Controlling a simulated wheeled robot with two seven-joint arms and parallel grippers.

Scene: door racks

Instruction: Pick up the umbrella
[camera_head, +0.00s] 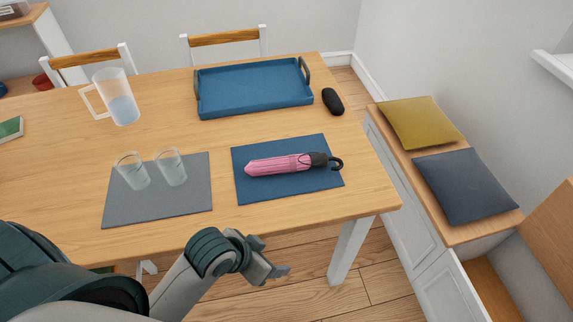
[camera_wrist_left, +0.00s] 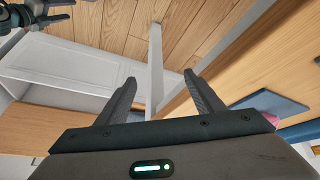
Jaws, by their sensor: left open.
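The pink folded umbrella (camera_head: 280,165) with a black handle lies on a dark blue placemat (camera_head: 258,192) on the wooden table. Its black hooked end points right. My left gripper (camera_head: 275,272) is open and empty, in front of the table's near edge, apart from the umbrella. In the left wrist view its two fingers (camera_wrist_left: 163,92) stand well apart with nothing between them. A small pink bit of the umbrella (camera_wrist_left: 271,118) shows there at the right, mostly hidden. Part of my right gripper (camera_wrist_left: 38,14) appears at that view's top left; its jaw opening is unclear.
Two glasses (camera_head: 171,168) stand on a grey mat (camera_head: 190,205) left of the umbrella. A pitcher (camera_head: 124,108), a blue tray (camera_head: 255,88) and a black case (camera_head: 333,101) are farther back. A cushioned bench (camera_head: 440,208) stands right. Bare wood separates the mats.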

